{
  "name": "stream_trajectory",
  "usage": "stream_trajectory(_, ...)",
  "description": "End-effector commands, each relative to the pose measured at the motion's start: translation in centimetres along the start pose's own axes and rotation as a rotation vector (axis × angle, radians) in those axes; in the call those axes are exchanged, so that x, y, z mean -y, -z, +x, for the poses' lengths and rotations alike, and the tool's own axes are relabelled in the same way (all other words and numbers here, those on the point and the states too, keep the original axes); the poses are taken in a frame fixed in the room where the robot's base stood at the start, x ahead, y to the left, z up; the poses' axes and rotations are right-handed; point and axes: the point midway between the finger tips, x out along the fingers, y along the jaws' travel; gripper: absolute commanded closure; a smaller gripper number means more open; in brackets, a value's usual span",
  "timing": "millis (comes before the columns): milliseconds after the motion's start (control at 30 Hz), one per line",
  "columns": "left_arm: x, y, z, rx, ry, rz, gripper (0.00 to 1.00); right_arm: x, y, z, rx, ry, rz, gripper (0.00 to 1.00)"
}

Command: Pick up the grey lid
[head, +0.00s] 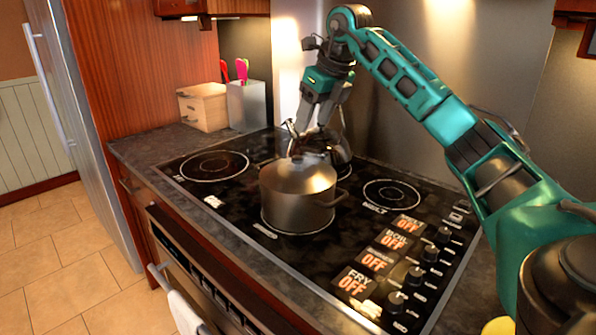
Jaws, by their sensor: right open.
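The grey lid (292,177) sits on a grey metal pot (297,208) on the front middle part of the black cooktop. My right gripper (306,146) points down from above, over the rear of the lid. It is open, and its fingertips are close to the lid's top. Whether they touch the lid's knob I cannot tell, as the gripper overlaps that part. My left gripper is not in view.
A shiny kettle-like vessel (338,151) stands right behind the pot, partly hidden by my gripper. A wooden box (203,107) and a grey utensil holder (247,106) stand at the back left. The cooktop (230,190) is clear left of the pot.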

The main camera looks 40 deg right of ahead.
Motion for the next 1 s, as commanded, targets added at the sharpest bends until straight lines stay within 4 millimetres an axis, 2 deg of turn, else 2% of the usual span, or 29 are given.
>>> stream_trajectory(33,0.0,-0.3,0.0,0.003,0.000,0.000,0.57,-0.1,0.2,1.3,-0.006,-0.001,-0.001,0.40)
stream_trajectory(200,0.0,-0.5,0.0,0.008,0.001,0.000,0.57,-0.1,0.1,4.3,-0.004,-0.003,-0.002,0.40)
stream_trajectory(467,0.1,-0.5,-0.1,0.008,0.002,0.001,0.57,-0.1,0.0,6.4,-0.002,-0.002,-0.002,0.40)
stream_trajectory(700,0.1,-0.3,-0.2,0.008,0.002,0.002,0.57,0.0,-0.3,9.9,-0.003,-0.004,-0.002,0.40)
stream_trajectory(833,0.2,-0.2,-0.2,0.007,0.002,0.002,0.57,0.1,-0.3,10.9,-0.001,-0.002,-0.001,0.40)
stream_trajectory(1000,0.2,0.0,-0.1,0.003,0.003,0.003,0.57,0.1,-0.3,11.1,0.000,-0.002,-0.002,0.40)
